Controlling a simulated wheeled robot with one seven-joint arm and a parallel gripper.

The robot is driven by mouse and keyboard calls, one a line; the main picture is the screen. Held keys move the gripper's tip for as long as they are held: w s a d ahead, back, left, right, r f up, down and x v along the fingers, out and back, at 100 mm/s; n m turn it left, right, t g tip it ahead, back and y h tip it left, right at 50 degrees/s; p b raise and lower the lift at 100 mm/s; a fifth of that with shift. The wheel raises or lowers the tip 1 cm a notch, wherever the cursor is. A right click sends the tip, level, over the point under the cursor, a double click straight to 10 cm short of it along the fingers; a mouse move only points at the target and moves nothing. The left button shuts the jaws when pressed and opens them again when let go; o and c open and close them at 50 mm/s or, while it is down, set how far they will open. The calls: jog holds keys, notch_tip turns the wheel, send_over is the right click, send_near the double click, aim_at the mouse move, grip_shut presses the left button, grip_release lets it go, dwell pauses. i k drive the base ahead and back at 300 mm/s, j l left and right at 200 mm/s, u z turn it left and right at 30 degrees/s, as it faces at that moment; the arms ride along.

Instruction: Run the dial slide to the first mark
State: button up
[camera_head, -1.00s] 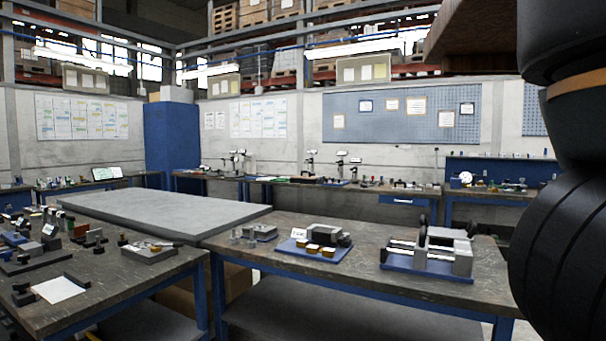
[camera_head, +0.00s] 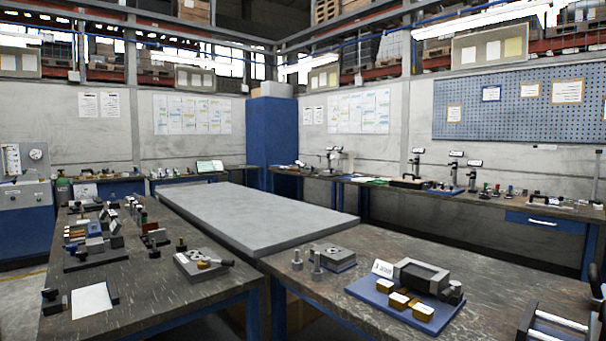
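I cannot pick out a dial slide with certainty. A fixture with pale parallel rails (camera_head: 560,322) is cut off at the lower right corner; no dial shows on its visible part. Several small fixtures (camera_head: 92,240) stand on the left bench, too small to tell whether one is a dial slide. Several stands with small display heads (camera_head: 418,160) are on the back bench. My gripper is not in view.
A grey slab table (camera_head: 250,212) fills the middle. The right bench (camera_head: 400,240) bears a blue plate (camera_head: 364,290) with a grey block and brass pieces. The left bench (camera_head: 150,290) is crowded at the back. A blue cabinet (camera_head: 272,140) stands in the corner.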

aim_at(304, 170)
jog(key=l+z, duration=0.1)
jog(key=z, duration=1.1)
jog(key=i+l+z, duration=0.15)
jog(key=l, duration=0.3)
jog(key=i+l+z, duration=0.2)
jog(key=l, duration=0.25)
jog(key=i+l+z, duration=0.15)
jog(key=l, duration=0.25)
jog(key=i+l+z, duration=0.2)
jog(key=i+l, duration=0.25)
jog(key=i, duration=0.5)
jog(key=i+u, duration=0.1)
jog(key=i, duration=0.45)
jog(key=i+l, duration=0.2)
jog(key=i, duration=0.4)
jog(key=i+u, duration=0.1)
jog(key=i, duration=1.8)
jog(key=i+u, duration=0.85)
jog(key=i+l+u, duration=0.25)
jog(key=i+u, duration=0.15)
jog(key=i+j+u, duration=0.2)
jog(key=i+u, duration=0.2)
jog(key=i+j+u, duration=0.1)
jog(key=i+u, duration=0.65)
jog(key=i+l+u, duration=0.1)
jog(key=i+u, duration=0.15)
jog(key=u, duration=0.15)
jog(key=i+u, duration=0.15)
jog(key=i, duration=1.75)
